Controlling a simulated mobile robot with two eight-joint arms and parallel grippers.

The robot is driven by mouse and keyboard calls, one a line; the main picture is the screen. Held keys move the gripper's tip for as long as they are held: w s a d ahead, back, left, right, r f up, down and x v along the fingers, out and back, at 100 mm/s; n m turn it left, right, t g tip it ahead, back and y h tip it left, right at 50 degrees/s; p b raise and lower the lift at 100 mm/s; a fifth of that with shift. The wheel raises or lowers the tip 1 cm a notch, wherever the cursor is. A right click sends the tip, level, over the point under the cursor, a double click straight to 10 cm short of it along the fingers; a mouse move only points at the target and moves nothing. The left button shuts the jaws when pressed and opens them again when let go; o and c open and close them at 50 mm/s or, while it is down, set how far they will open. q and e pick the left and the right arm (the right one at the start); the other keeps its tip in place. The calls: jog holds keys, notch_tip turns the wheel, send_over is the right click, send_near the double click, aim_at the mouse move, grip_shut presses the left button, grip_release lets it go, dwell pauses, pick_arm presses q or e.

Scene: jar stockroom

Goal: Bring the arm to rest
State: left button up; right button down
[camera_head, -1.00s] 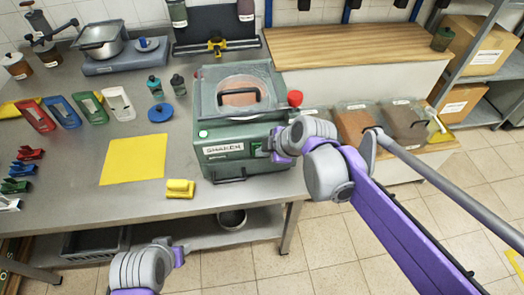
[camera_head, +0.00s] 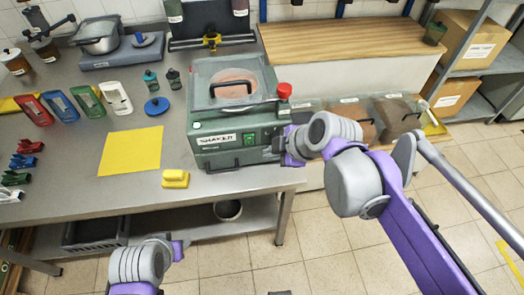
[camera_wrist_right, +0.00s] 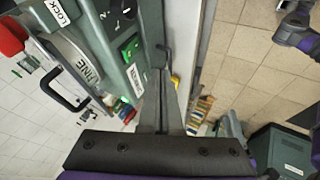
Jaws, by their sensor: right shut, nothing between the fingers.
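The green shaker (camera_head: 235,125) stands at the right end of the steel table, with a clear lid, a black handle and a red knob (camera_head: 284,90). Its green switch (camera_head: 249,139) shows on the front, and also in the right wrist view (camera_wrist_right: 130,46). My right gripper (camera_head: 281,144) is at the right front corner of the shaker. In the right wrist view its fingers (camera_wrist_right: 161,78) are together and empty, beside the panel; contact cannot be told. My left arm's end (camera_head: 178,250) is low at the left, in front of the table; its fingers cannot be made out.
A yellow mat (camera_head: 131,150) and a yellow block (camera_head: 175,178) lie left of the shaker. A blue disc (camera_head: 157,107), small bottles and several coloured holders stand behind. Bins (camera_head: 400,115) stand right of the shaker.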

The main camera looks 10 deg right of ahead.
jog(key=shift+v, duration=0.85)
jog(key=shift+s+f, duration=0.1)
jog(key=shift+f, duration=0.1)
jog(key=shift+s, duration=0.1)
jog(key=s+d+f+m+h+p, duration=0.1)
jog(key=s+d+f+m, duration=0.3)
jog(key=m, duration=0.4)
jog(key=s+d+f+m+h+p, duration=0.2)
jog(key=s+d+f+m, duration=0.3)
jog(key=s+m, duration=0.3)
jog(key=shift+s+d+f+m+h, duration=0.2)
jog(key=shift+s+f+m+h, duration=0.1)
jog(key=shift+f+m+h, duration=0.45)
